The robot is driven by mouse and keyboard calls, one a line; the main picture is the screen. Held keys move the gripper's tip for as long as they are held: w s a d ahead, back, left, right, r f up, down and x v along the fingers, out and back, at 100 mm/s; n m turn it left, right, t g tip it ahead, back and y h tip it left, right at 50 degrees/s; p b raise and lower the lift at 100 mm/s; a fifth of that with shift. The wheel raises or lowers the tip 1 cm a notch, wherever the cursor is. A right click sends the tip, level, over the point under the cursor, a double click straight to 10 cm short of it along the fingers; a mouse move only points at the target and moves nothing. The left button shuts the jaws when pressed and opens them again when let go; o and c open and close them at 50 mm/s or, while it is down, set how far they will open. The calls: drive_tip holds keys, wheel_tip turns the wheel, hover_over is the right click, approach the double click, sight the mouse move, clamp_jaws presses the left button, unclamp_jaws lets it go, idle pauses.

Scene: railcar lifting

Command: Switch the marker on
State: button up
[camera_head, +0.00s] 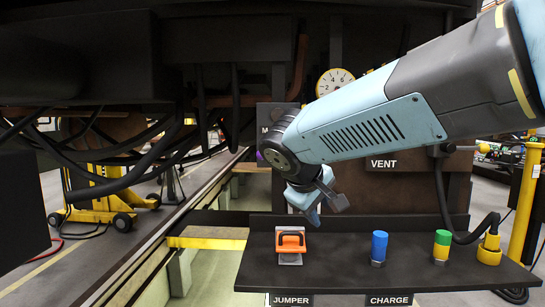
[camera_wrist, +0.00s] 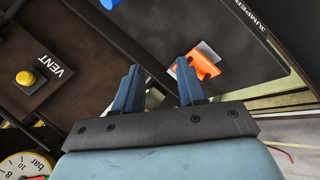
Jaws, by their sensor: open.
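A dark panel (camera_head: 263,115) with a label starting with "M" stands behind my arm in the head view; the rest of the label is hidden. A small purple spot (camera_head: 259,155) shows at its left edge, too small to make out. I cannot see a marker switch clearly in either view. My gripper (camera_head: 326,210) is open and empty, above the black shelf and a little right of the orange piece. In the wrist view my gripper (camera_wrist: 158,68) has its two blue fingers apart, with nothing between them.
The black shelf (camera_head: 335,265) carries the orange jumper piece (camera_head: 291,242), a blue cylinder (camera_head: 379,245), a green-and-yellow cylinder (camera_head: 441,243) and a yellow cable plug (camera_head: 489,250). The VENT panel has a yellow button (camera_wrist: 25,78). A dial gauge (camera_head: 335,82) sits behind my arm.

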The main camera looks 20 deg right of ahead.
drive_tip(key=w+a+r+n+t+h, duration=0.2)
drive_tip(key=w+a+r+n+t, duration=0.1)
drive_tip(key=w+a+r, duration=0.4)
drive_tip(key=w+a+r+n+t+h, duration=0.25)
drive_tip(key=w+a+t, duration=0.2)
drive_tip(key=w, duration=0.55)
drive_tip(key=shift+n+g, duration=0.35)
drive_tip(key=x, duration=1.3)
drive_tip(key=shift+w+d+r, duration=0.1)
drive_tip(key=shift+w+d, duration=0.05)
clamp_jaws()
